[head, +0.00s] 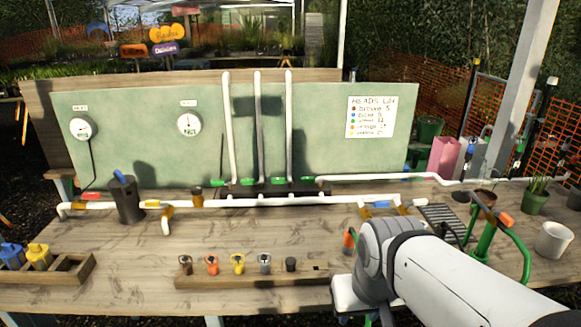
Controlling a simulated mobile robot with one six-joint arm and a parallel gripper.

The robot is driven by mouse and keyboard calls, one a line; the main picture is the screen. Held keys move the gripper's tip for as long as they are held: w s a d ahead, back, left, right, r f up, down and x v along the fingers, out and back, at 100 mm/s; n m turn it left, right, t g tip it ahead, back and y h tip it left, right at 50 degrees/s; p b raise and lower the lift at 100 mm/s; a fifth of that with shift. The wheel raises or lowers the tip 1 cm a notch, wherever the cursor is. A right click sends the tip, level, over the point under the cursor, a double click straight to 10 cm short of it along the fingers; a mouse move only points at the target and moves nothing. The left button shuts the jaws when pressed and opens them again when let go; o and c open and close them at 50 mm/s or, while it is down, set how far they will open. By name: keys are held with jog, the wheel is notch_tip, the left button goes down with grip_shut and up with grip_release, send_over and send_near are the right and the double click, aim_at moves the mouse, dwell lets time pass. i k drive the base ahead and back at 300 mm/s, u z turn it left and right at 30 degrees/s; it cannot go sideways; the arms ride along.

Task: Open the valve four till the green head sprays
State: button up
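A row of small green valve handles sits along the dark manifold at the foot of the green board; the rightmost one (308,180) is beside the long white pipe (385,178). Any numbers on the valves are too small to read. I cannot make out a green spray head, and no spray shows. My arm reaches in from the lower right and bends down near the bench's front edge. My gripper's fingers cannot be made out; the arm hides part of the bench there.
A wooden rack (200,283) holds several coloured heads at the bench front. A dark jug (126,200) stands at the left. Two gauges (81,128) (188,123) and a written sign (371,117) are on the board. Pots and a green-framed stand (485,240) are at the right.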

aim_at(306, 179)
jog(key=i, duration=0.9)
jog(key=z, duration=0.05)
